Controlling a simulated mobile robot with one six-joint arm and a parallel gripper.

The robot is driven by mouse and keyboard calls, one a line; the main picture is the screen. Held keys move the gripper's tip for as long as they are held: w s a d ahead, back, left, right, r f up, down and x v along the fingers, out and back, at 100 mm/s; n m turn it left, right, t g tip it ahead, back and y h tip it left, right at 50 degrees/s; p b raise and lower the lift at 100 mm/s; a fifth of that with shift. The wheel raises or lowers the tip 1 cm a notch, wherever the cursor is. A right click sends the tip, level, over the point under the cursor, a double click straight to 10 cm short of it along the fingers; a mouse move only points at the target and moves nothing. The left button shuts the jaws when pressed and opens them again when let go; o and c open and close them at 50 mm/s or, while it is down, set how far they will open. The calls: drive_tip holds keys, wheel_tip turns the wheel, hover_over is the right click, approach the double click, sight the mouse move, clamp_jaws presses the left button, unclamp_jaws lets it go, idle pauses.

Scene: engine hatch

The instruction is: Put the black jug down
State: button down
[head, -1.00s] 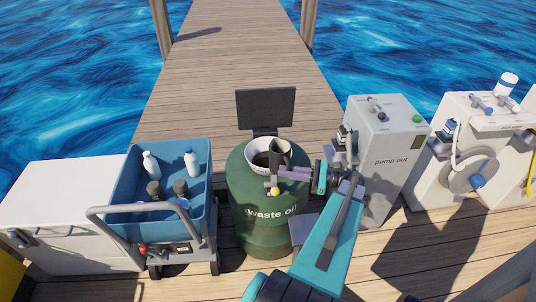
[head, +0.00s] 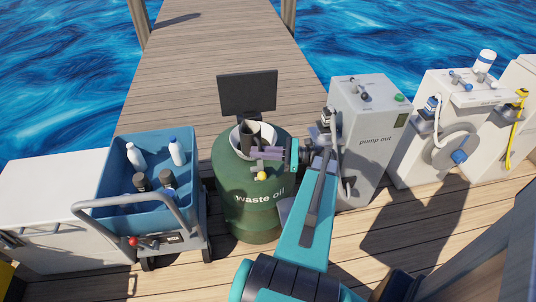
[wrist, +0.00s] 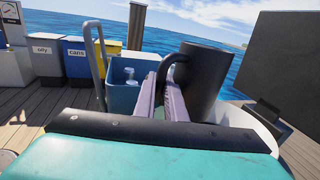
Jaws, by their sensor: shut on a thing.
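The black jug (wrist: 201,82) is large and dark in the wrist view, looking roughly upright, with its handle on the left side. My gripper (wrist: 168,92) is shut on that handle with its two pale fingers. In the head view the jug (head: 263,134) is over the white funnel (head: 238,144) on top of the green waste oil drum (head: 255,190). My gripper (head: 264,153) reaches it from the right. I cannot tell whether the jug touches the funnel rim. The inside of the jug is hidden.
A dark raised panel (head: 247,93) stands behind the funnel. A blue cart (head: 120,213) with several bottles is left of the drum, beside a white box (head: 50,190). The pump out cabinet (head: 372,125) stands close on the right. Planks are clear behind.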

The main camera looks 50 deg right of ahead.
drive_tip(key=w+a+r+n+g+y, duration=0.1)
drive_tip(key=w+a+r, duration=0.3)
drive_tip(key=a, duration=0.9)
drive_tip(key=w+a+r+n+g+y, duration=0.1)
drive_tip(key=w+a+r, duration=0.3)
drive_tip(key=w+a, duration=0.6)
drive_tip(key=w+a+r+n+g+y, duration=0.2)
drive_tip(key=w+a+r, duration=0.2)
drive_tip(key=a, duration=1.2)
drive_tip(key=w, duration=0.3)
drive_tip(key=shift+w+y, duration=0.3)
drive_tip(key=shift+w, duration=0.1)
drive_tip(key=shift+d+r, duration=0.1)
drive_tip(key=shift+d, duration=0.05)
